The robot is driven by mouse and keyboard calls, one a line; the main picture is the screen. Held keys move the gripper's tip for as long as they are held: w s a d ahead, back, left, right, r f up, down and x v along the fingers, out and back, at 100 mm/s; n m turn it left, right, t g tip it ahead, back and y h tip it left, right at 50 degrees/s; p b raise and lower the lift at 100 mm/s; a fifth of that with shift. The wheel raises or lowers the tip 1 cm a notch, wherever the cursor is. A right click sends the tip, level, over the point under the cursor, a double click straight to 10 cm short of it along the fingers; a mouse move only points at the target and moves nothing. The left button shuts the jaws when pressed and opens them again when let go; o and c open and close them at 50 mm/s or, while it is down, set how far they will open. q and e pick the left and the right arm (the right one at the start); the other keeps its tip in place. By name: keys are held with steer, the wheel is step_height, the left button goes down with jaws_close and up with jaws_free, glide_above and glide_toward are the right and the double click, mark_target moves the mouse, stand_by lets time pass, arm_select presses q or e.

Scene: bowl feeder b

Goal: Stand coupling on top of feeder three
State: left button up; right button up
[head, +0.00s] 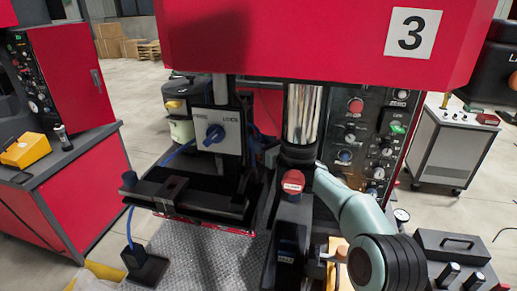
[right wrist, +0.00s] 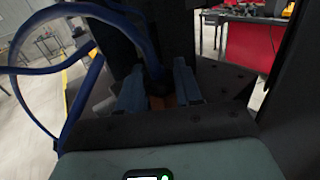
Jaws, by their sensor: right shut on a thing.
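Feeder three is the red machine (head: 320,40) with a white "3" plate (head: 411,32), filling the upper middle of the head view. Its top is outside the picture. My right arm comes in from the lower right and reaches up to the machine's front; its fingertips are not clear there. In the right wrist view my right gripper (right wrist: 160,90) has two blue fingers closed on a small dark piece (right wrist: 159,88), which I take to be the coupling. It is mostly hidden and in shadow, so its shape and tilt are unclear. My left gripper is not in view.
A chrome column (head: 302,112) and a panel of dials (head: 365,135) stand close to my right arm. A black shelf (head: 190,192) juts out at left. A red-capped part (head: 293,182) is in front. A blue cable (right wrist: 50,70) loops left in the right wrist view.

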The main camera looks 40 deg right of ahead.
steer(key=f, duration=0.2)
steer(key=shift+w+f+b, duration=0.25)
steer(key=shift+f+b, duration=0.15)
steer(key=shift+f, duration=0.3)
steer(key=shift+s, duration=0.15)
steer(key=shift+f, duration=0.1)
steer(key=shift+f, duration=0.15)
steer(key=o, duration=1.1)
steer(key=shift+c, duration=0.2)
